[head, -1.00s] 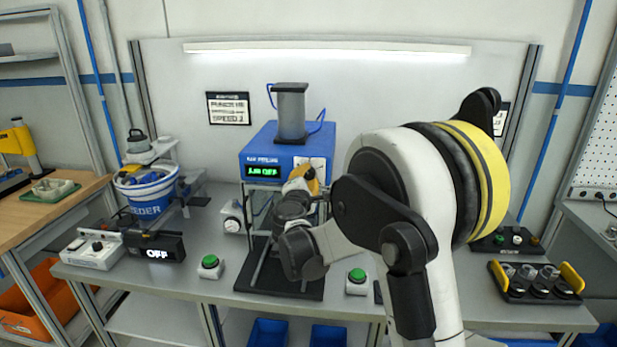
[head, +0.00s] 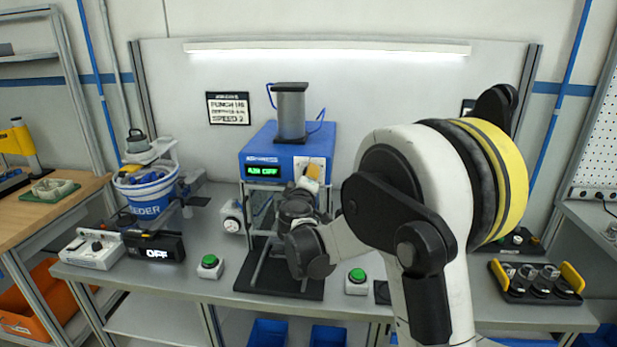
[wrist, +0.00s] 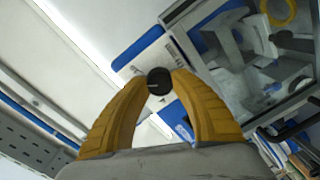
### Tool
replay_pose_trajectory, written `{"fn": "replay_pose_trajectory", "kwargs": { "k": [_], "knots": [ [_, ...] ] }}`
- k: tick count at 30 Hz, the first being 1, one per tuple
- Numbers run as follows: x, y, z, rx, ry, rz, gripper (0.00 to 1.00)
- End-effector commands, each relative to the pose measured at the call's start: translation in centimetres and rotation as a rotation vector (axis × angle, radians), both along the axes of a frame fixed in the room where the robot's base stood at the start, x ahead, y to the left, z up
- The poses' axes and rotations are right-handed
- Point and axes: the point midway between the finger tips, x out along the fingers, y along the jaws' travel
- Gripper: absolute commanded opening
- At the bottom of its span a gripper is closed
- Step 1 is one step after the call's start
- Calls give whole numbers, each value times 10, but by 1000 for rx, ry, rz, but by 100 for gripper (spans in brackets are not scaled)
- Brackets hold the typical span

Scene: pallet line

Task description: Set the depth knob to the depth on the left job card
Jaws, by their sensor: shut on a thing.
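The left job card (head: 228,108) hangs on the back wall. Its lines mention punch, depth and speed, but the depth value is too small to read. The blue press (head: 258,150) stands at the bench's middle with a green display (head: 276,170) reading "AIR OFF". In the wrist view a round black knob (wrist: 159,84) with a pale mark sits on a white panel. My gripper (wrist: 160,80) is shut on this knob, one orange finger on each side. In the head view my gripper (head: 312,173) is at the press's white front panel and hides the knob.
A second card (head: 467,106) is mostly hidden behind my arm. Green buttons (head: 210,261) and (head: 357,276) flank the press base. A blue-and-white bucket (head: 147,188) and a box reading "OFF" (head: 156,248) are at left. A black tray (head: 535,294) is at right.

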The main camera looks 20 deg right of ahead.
Motion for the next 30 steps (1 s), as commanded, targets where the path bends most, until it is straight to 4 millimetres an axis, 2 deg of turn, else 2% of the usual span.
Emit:
{"fn": "replay_pose_trajectory", "kwargs": {
  "k": [6, 15, 30],
  "knots": [
    [0, -1, 0, 153, -82, -2, 0],
    [0, -1, 0, 292, -157, -1, 0],
    [0, -1, 0, 346, -185, -3, 0]
  ]
}}
